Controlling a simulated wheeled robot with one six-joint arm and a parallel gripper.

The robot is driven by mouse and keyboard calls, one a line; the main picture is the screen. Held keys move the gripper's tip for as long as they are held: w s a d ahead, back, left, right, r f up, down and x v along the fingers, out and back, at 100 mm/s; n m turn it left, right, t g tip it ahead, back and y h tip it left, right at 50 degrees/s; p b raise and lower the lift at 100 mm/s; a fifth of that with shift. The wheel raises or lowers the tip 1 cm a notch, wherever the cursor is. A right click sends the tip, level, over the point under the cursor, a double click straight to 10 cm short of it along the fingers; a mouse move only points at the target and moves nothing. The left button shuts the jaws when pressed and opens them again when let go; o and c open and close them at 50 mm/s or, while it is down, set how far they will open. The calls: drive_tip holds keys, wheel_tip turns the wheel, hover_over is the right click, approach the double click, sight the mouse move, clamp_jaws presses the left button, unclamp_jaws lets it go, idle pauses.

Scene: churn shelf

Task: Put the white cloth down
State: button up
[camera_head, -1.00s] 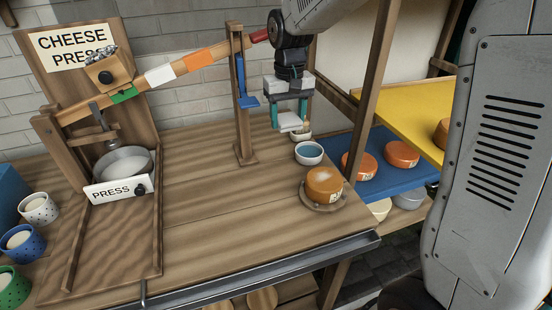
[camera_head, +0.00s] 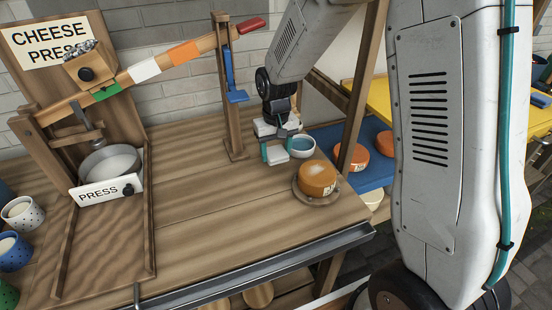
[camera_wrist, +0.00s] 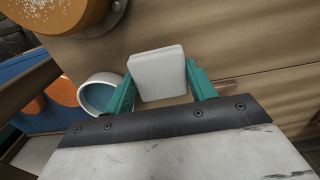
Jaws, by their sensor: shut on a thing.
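The white cloth (camera_wrist: 158,74) is a small folded white pad. It sits between the two teal fingers of my gripper (camera_wrist: 160,84) in the wrist view. In the head view my gripper (camera_head: 278,150) is low over the back right of the wooden table (camera_head: 220,205), with the cloth (camera_head: 277,155) between its fingers. The gripper is shut on the cloth. I cannot tell whether the cloth touches the table top. A white bowl with blue liquid (camera_head: 303,146) stands just right of the gripper.
An orange cheese (camera_head: 318,178) on a round plate (camera_head: 334,197) stands in front of the gripper. The cheese press with its lever (camera_head: 150,68) and post (camera_head: 232,110) is to the left. The table's middle is clear.

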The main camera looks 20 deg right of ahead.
sight(276, 152)
drive_tip(key=shift+f, duration=1.6)
drive_tip(key=shift+f, duration=0.1)
drive_tip(key=o, duration=1)
